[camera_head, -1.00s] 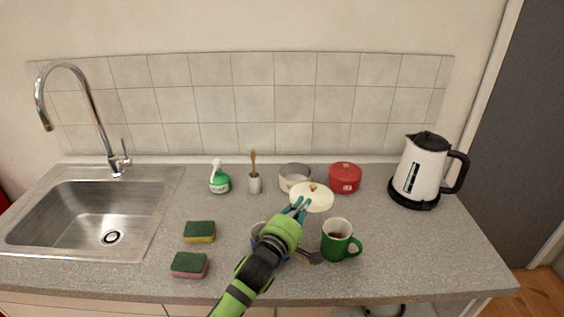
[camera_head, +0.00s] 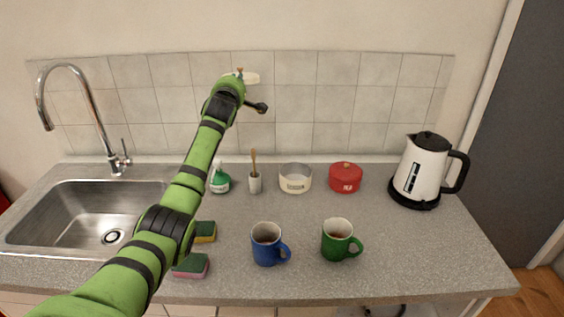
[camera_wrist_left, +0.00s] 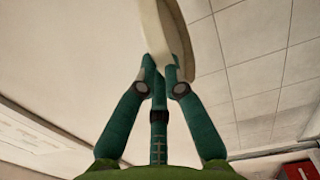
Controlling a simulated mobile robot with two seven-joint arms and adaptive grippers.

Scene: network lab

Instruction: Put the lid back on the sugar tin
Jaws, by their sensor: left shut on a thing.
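The cream lid (camera_head: 252,79) is held high above the counter, in front of the wall tiles. In the head view the fingers are mostly hidden behind my wrist. An open cream tin (camera_head: 295,181) with a small label stands upright at the back of the counter, below and right of the lid. It looks like the sugar tin, but its label is too small to read. My right gripper is not in view.
A red lidded tin (camera_head: 345,178) stands right of the cream tin, a brush holder (camera_head: 255,184) and a spray bottle (camera_head: 219,182) left of it. A blue mug (camera_head: 266,245) and a green mug (camera_head: 336,241) stand in front. A kettle (camera_head: 419,172) is at the right.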

